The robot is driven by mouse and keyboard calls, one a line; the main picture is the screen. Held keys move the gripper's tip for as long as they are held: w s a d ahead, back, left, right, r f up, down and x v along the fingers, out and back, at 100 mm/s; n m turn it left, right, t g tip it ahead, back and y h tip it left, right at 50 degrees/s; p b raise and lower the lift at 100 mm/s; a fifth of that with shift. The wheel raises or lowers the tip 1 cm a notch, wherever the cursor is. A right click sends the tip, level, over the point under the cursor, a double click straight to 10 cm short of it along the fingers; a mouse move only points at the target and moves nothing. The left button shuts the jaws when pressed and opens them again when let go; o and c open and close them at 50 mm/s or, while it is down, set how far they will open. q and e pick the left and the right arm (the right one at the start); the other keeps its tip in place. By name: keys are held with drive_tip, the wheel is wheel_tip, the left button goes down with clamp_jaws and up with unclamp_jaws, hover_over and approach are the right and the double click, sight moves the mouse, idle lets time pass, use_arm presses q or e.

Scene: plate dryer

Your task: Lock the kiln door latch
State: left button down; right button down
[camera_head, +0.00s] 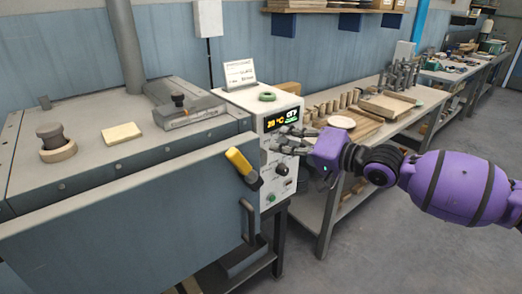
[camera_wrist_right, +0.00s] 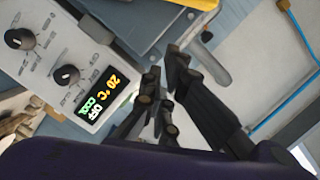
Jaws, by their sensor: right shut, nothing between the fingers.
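The kiln (camera_head: 120,120) fills the left of the head view, with its blue-grey door (camera_head: 130,215) facing front and looking closed. The latch has a yellow handle (camera_head: 238,161) at the door's upper right, tilted, with its dark end lower right. A yellow piece, apparently this handle, shows at the top edge of the right wrist view (camera_wrist_right: 195,4). My right gripper (camera_head: 283,143) is shut and empty, in front of the control box and right of the latch, apart from it. Its dark fingers also show in the right wrist view (camera_wrist_right: 165,78). My left gripper is not in view.
The white control box (camera_head: 262,112) has a lit display (camera_head: 281,119) and dark knobs, close to my right gripper. A dark door handle (camera_head: 250,220) sits below the latch. Workbenches with wooden pieces (camera_head: 345,123) stand behind my right arm. The floor at right is clear.

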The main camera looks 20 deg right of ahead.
sight(241, 165)
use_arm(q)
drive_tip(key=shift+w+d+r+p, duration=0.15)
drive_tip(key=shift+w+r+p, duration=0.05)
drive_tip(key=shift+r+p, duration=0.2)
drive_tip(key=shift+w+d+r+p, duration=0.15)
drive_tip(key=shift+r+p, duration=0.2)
use_arm(e)
drive_tip(key=w+a+f, duration=0.2)
drive_tip(key=a, duration=0.3)
drive_tip(key=shift+w+a+f, duration=0.25)
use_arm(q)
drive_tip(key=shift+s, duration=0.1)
